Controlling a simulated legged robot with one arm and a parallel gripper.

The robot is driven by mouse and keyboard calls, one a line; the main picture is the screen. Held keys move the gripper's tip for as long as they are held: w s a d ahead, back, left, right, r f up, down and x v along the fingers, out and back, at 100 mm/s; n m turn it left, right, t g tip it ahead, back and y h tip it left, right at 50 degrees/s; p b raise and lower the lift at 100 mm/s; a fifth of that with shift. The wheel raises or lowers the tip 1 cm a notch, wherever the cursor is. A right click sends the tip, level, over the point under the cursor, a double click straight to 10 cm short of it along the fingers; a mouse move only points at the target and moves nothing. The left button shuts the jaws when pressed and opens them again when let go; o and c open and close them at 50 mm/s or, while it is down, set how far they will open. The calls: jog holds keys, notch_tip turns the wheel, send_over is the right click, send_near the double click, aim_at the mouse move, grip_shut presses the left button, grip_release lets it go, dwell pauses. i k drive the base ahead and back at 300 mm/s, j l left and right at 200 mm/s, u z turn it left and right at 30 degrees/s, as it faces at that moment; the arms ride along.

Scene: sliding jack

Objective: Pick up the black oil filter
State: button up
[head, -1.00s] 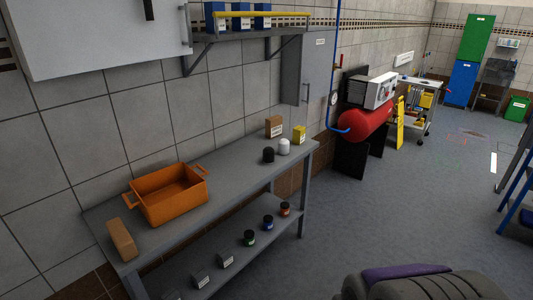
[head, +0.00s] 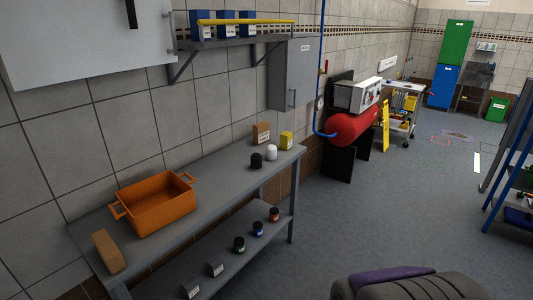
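The black oil filter (head: 257,160) stands upright on the grey bench (head: 212,187), toward its far right end. A white filter (head: 271,152) stands close beside it on the right. A brown box (head: 261,133) and a yellow box (head: 286,140) stand just behind them. My gripper does not show in the head view.
An orange crate (head: 155,205) and a brown block (head: 107,251) sit on the bench's near left part. Small jars (head: 258,229) stand on the lower shelf. A wall shelf (head: 230,40) and cabinets hang above. Right of the bench, the floor (head: 400,210) is open.

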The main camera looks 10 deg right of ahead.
aim_at(257, 161)
jog(key=i+j+z, duration=0.3)
jog(key=j, duration=0.3)
jog(key=i+j+z, duration=0.35)
jog(key=j, duration=0.35)
jog(key=i+j+z, duration=0.3)
jog(key=j, duration=0.45)
jog(key=i+j+z, duration=0.2)
jog(key=j, duration=0.25)
